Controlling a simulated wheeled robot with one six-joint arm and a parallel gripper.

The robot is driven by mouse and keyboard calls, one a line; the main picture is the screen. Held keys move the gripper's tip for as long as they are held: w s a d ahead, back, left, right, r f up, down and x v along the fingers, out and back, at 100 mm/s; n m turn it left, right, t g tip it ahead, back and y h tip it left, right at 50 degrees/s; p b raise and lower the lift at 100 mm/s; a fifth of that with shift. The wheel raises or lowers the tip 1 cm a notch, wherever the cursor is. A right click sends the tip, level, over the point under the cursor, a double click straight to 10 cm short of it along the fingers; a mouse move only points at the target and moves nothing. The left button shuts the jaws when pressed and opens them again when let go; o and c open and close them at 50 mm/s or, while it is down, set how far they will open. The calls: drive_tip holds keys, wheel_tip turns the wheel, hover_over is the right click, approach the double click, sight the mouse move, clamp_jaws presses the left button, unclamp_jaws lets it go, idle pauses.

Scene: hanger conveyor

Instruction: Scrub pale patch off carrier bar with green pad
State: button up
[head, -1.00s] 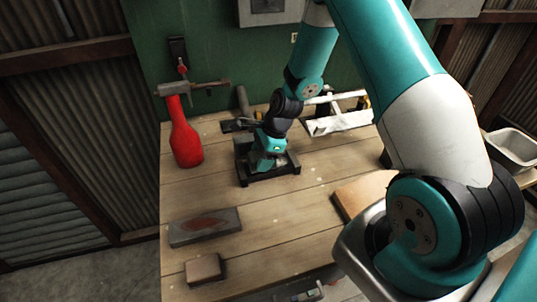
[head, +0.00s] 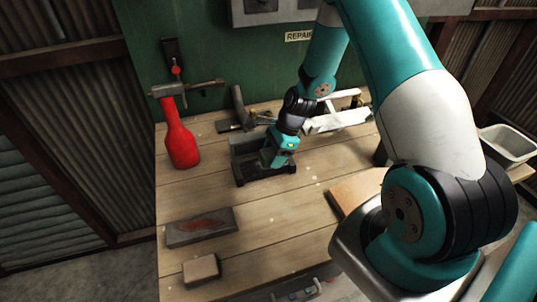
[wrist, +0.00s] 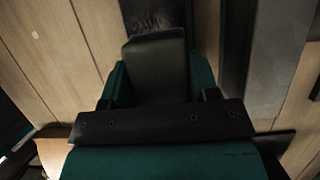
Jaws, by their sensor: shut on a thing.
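My gripper (head: 279,162) is shut on the dark green pad (wrist: 155,75), which sits between its two teal fingers in the wrist view. In the head view my gripper points down over the right part of a dark cradle (head: 246,180) on the workbench. A dark bar (wrist: 150,12) runs beyond the pad in the wrist view and looks like the carrier bar. A faint pale, streaky patch (wrist: 150,23) shows on it just past the pad's far end. The pad and my gripper hide the nearer part of the bar. I cannot tell whether pad and bar touch.
A red bottle-shaped thing (head: 181,140) stands at the bench's left. A dark block with a reddish patch (head: 201,228) and a small brown block (head: 201,270) lie in front. White parts (head: 338,120) lie behind my gripper. A brown board (head: 357,192) lies right. The middle front is clear.

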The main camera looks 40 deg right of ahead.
drive_tip(key=shift+s+d, duration=0.2)
drive_tip(key=shift+d, duration=0.5)
drive_tip(key=shift+s+d, duration=0.15)
drive_tip(key=shift+d, duration=0.5)
drive_tip(key=c, duration=0.3)
drive_tip(key=shift+r, duration=0.15)
wheel_tip(320, 180, up, 6)
drive_tip(key=p, duration=0.5)
drive_tip(key=shift+a, duration=0.1)
drive_tip(key=shift+r+p, duration=1.45)
